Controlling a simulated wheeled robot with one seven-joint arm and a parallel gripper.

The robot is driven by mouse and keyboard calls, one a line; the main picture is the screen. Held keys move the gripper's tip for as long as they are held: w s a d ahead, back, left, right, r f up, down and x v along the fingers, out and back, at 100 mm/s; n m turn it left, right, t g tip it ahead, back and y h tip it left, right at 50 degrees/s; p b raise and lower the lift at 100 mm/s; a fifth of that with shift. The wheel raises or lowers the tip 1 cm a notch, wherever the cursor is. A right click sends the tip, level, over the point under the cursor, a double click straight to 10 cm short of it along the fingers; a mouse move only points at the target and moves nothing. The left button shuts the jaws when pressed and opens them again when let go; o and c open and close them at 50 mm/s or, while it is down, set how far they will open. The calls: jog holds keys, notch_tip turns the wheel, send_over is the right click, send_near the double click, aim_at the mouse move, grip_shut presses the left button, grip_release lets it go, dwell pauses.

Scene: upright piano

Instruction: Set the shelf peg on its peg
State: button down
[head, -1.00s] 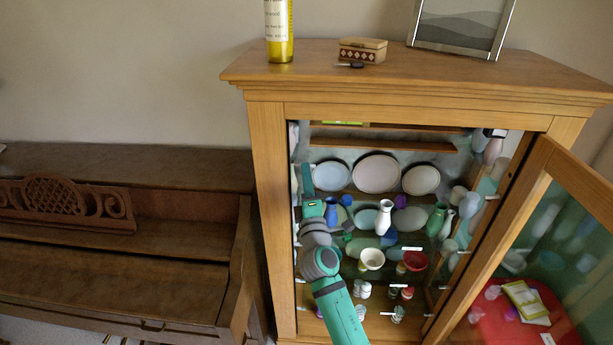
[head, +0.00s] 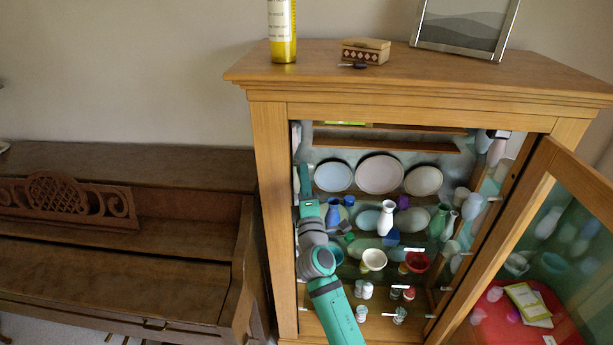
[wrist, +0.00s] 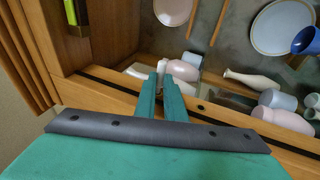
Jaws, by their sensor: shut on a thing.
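My gripper (wrist: 162,82) is shut, its two teal fingers close together at the left inner side of the open display cabinet (head: 272,200). The shelf peg between the fingertips is too small and too covered by the fingers to make out. In the head view my gripper (head: 305,180) points upward, close to the cabinet's left wall, left of the blue vase (head: 333,212). I cannot tell whether the peg touches the wall.
Plates (head: 379,174), a white vase (head: 386,218), a cream bowl (head: 373,260) and a red bowl (head: 416,262) crowd the shelves right of my arm. The glass door (head: 545,260) stands open at right. A piano (head: 120,240) stands at left.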

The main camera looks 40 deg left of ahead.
jog(key=shift+s+a, duration=0.45)
jog(key=shift+a, duration=0.2)
dwell(1.9)
jog(key=c, duration=1.8)
grip_release()
jog(key=shift+o, duration=0.2)
jog(key=shift+d+f, duration=0.1)
jog(key=v, duration=1)
jog(key=shift+s+d, duration=0.15)
jog(key=shift+s, duration=0.15)
